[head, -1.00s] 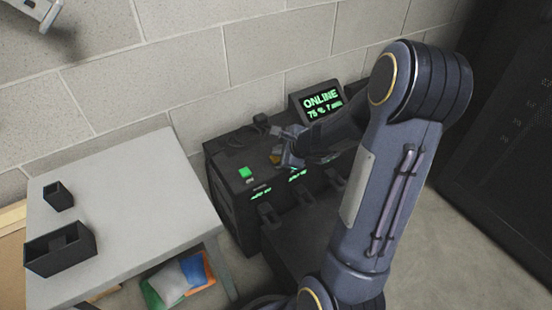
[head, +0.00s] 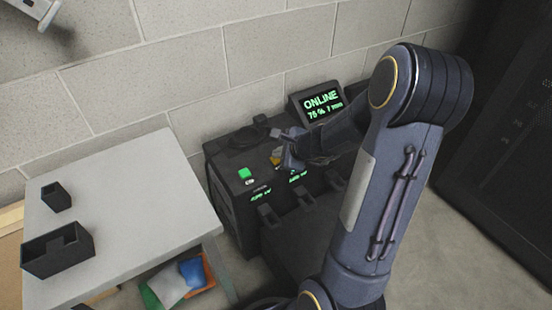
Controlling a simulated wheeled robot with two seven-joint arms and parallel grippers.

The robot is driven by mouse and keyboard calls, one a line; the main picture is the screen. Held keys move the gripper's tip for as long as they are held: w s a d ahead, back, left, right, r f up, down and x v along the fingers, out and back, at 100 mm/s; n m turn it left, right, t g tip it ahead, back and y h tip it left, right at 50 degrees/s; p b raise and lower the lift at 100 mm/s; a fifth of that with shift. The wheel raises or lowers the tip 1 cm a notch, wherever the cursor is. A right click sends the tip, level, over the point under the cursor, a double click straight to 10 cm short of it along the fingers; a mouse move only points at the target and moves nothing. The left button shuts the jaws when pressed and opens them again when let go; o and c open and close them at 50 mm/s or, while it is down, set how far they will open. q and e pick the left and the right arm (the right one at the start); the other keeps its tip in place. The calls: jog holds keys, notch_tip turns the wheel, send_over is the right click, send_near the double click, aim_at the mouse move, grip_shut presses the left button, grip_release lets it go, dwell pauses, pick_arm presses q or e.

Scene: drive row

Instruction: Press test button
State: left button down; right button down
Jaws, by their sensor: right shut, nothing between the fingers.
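A low black unit (head: 231,201) stands against the wall with a lit green square (head: 245,173) on its top at the left. A small yellow part (head: 277,157) shows on the top, just left of my right gripper. Which part is the test button cannot be read from here. My right gripper (head: 289,162) is shut and empty, low over the unit's top beside the yellow part. Whether it touches anything cannot be told. My right forearm hides the unit's right side.
A display (head: 319,105) reading "ONLINE" stands at the unit's back. A grey table (head: 130,205) at left carries two black open boxes (head: 57,196) (head: 58,252). Coloured items (head: 175,280) lie beneath it. Black cables lie behind the green square. Floor at right is clear.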

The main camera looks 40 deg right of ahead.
jog(key=shift+f, duration=0.15)
dwell(0.4)
jog(key=shift+r+p, duration=0.65)
jog(key=shift+r, duration=0.2)
jog(key=shift+r, duration=0.1)
notch_tip(320, 180, up, 5)
jog(key=p, duration=0.4)
jog(key=shift+p, duration=0.3)
